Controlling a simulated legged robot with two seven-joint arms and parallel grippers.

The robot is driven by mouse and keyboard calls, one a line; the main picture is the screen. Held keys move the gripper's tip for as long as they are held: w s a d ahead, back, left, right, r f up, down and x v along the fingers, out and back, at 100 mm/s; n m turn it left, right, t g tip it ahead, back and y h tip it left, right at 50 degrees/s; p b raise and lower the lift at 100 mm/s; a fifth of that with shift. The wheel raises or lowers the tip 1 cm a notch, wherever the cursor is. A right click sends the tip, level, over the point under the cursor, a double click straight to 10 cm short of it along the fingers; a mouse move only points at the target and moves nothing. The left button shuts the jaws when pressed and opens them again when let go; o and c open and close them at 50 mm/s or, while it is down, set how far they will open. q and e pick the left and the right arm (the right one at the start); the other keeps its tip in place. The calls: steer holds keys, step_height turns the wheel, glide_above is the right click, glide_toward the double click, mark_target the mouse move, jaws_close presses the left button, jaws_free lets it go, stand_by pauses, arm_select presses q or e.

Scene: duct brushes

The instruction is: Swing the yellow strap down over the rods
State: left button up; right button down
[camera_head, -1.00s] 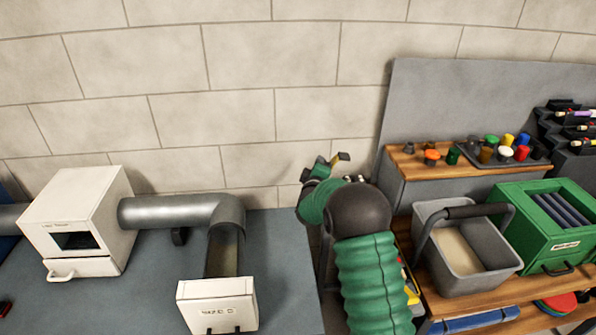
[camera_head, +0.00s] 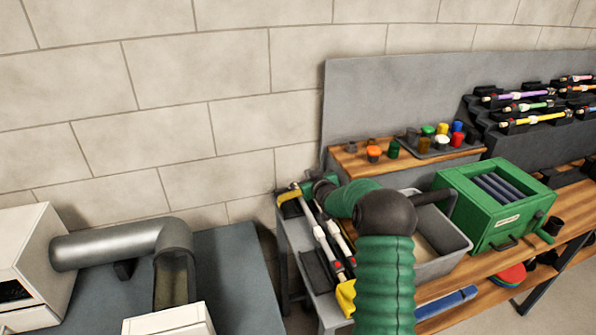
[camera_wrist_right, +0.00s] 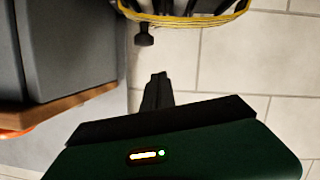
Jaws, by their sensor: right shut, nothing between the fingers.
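Pale rods (camera_head: 327,247) with red and dark fittings lie side by side in a grey rack at the bench's left end. Yellow shows at the rack's far end (camera_head: 289,196), and a yellow piece (camera_head: 346,296) at its near end; I take these as the strap, but my arm hides part of it. A curved yellow band (camera_wrist_right: 190,17) crosses the top of the right wrist view. My right gripper (camera_head: 303,188) is at the rack's far end, beside the far yellow part. Its fingers (camera_wrist_right: 158,80) are shut and empty, apart from the band. My left gripper is out of view.
A grey bin (camera_head: 440,262) and a green box (camera_head: 503,215) stand right of my arm. Coloured caps (camera_head: 440,140) sit on a raised shelf behind. A grey duct pipe (camera_head: 115,243) lies left, beyond a gap. The wall is close behind the rack.

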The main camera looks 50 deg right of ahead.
steer(key=shift+s+d+f+m+p, duration=0.2)
steer(key=shift+s+d+f+m, duration=0.1)
steer(key=shift+d+f, duration=0.15)
steer(key=shift+s+d+f+m+p, duration=0.2)
steer(key=shift+d+f+m, duration=0.15)
steer(key=shift+d, duration=0.15)
steer(key=shift+s+d+f+y, duration=0.1)
steer(key=shift+f+y, duration=0.2)
steer(key=shift+s+f, duration=0.2)
steer(key=shift+f, duration=0.35)
steer(key=shift+s+d+f+p, duration=0.15)
steer(key=shift+d+f+p, duration=0.15)
steer(key=shift+a+f, duration=0.1)
steer(key=shift+f, duration=0.05)
